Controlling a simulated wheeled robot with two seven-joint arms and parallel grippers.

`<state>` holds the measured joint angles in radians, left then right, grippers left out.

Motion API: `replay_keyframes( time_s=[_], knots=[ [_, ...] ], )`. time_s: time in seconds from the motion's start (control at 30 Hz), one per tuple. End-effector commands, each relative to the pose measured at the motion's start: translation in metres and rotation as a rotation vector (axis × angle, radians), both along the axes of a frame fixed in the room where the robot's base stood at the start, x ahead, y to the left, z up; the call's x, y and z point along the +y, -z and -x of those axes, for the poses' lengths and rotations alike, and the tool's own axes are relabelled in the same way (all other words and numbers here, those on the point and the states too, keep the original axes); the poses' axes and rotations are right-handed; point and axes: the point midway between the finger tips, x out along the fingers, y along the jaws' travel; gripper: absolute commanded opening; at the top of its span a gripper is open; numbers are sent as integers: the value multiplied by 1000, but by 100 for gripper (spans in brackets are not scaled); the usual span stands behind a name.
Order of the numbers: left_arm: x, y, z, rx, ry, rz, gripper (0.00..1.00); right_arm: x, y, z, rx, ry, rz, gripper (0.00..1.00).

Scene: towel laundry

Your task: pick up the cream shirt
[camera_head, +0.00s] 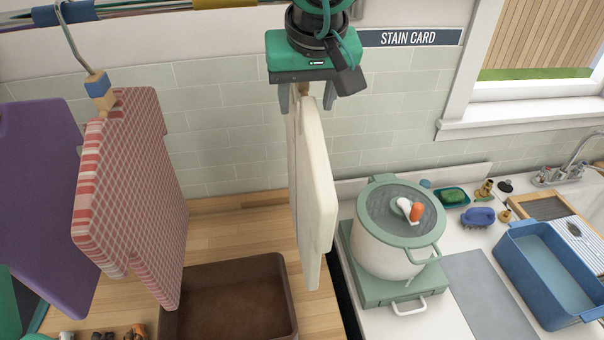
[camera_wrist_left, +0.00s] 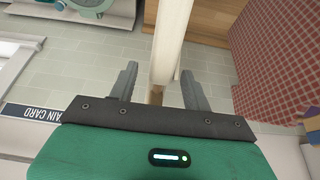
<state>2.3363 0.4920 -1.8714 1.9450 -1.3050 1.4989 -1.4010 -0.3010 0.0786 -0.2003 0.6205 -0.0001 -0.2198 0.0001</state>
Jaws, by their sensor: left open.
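The cream shirt (camera_head: 314,190) hangs in the middle of the head view, seen nearly edge-on, above the gap between the wooden counter and the stove side. My left gripper (camera_head: 305,98) is at its top, pointing down, with its fingers apart on either side of the shirt's top and the wooden hanger part. In the left wrist view the shirt (camera_wrist_left: 172,40) runs up between the two open fingers (camera_wrist_left: 158,88), with space visible on both sides. My right gripper is in neither view.
A red checked shirt (camera_head: 135,190) and a purple garment (camera_head: 45,200) hang to the left. A brown tray (camera_head: 290,290) sits below on the wooden counter. A lidded pot (camera_head: 385,258) stands to the right, near a blue basin (camera_head: 540,305).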

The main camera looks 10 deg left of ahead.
Motion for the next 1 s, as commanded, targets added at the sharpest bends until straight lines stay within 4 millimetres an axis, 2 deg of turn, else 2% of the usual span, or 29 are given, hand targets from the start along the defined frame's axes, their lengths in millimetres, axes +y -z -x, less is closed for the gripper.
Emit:
replay_keyframes(
  time_s=[0.1, 0.13, 0.37, 0.77, 1.0],
  knots=[
    [0, 0, 0, 0, 0, 0, 49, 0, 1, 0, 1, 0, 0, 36],
    [0, 0, 0, 0, 0, 0, 45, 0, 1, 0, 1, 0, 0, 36],
    [0, 0, 0, 0, 0, 0, 0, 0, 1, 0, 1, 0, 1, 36],
    [0, -1, 0, -1, -1, 1, 0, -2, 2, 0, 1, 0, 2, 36],
    [0, -14, 0, -3, -1, 2, 0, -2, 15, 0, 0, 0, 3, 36]
  ],
)
